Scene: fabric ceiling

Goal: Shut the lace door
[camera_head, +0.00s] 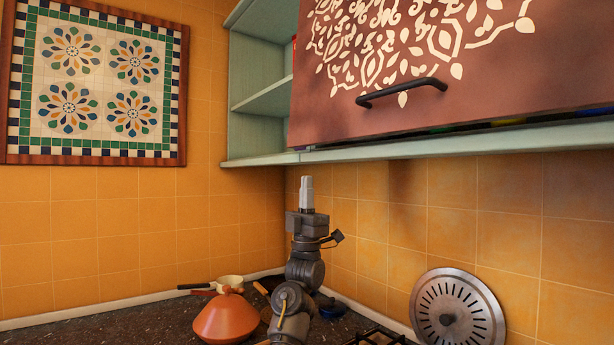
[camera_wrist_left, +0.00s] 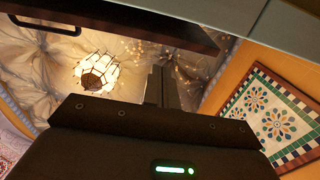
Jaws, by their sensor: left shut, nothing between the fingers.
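The lace door (camera_head: 460,75) is a brown panel with a cream lace pattern on the wall cabinet at upper right. A dark bar handle (camera_head: 402,92) sits near its lower edge. A narrow dark gap with bits of colour shows between the door's bottom edge and the cabinet floor, so it stands partly open. In the left wrist view the door (camera_wrist_left: 135,18) crosses the top, with its handle (camera_wrist_left: 45,26) at upper left. My left gripper (camera_head: 307,188) is shut and empty, pointing up below the cabinet's left part, apart from the door. My right gripper is not in view.
Open green shelves (camera_head: 262,100) adjoin the door's left side. Below are an orange tagine (camera_head: 225,318), a pan (camera_head: 230,282) and a round slotted metal disc (camera_head: 455,312) leaning on the tiled wall. A framed tile panel (camera_head: 97,85) hangs at left.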

